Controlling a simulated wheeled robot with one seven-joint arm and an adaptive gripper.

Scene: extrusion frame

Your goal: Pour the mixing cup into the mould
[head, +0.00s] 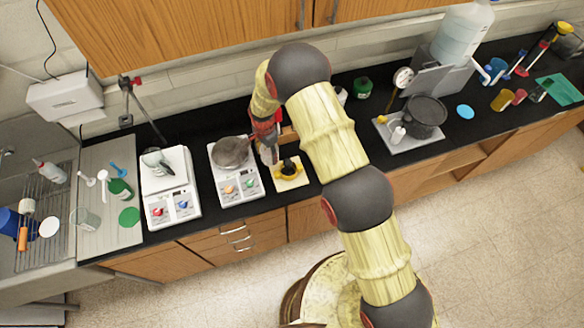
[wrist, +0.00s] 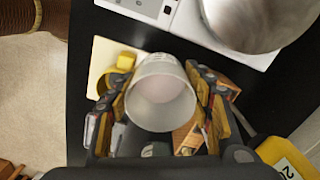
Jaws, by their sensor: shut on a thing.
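The mixing cup (wrist: 160,90) is a pale, translucent cup with a pinkish inside, seen through its open mouth in the wrist view. My gripper (wrist: 163,100) is shut on it, one finger on each side. In the head view my gripper (head: 266,138) is partly hidden by my arm, and the cup (head: 268,154) shows just below it. A yellow piece with a dark centre (head: 289,168), apparently the mould, lies on a cream board to the cup's right. In the wrist view the yellow piece (wrist: 125,62) is partly hidden behind the cup and finger.
A scale with a round grey metal bowl (head: 231,152) stands close left of my gripper. Another white scale (head: 168,185) stands further left, near the sink. A hot plate with a dark pot (head: 424,115) is to the right. Black counter is bare between board and hot plate.

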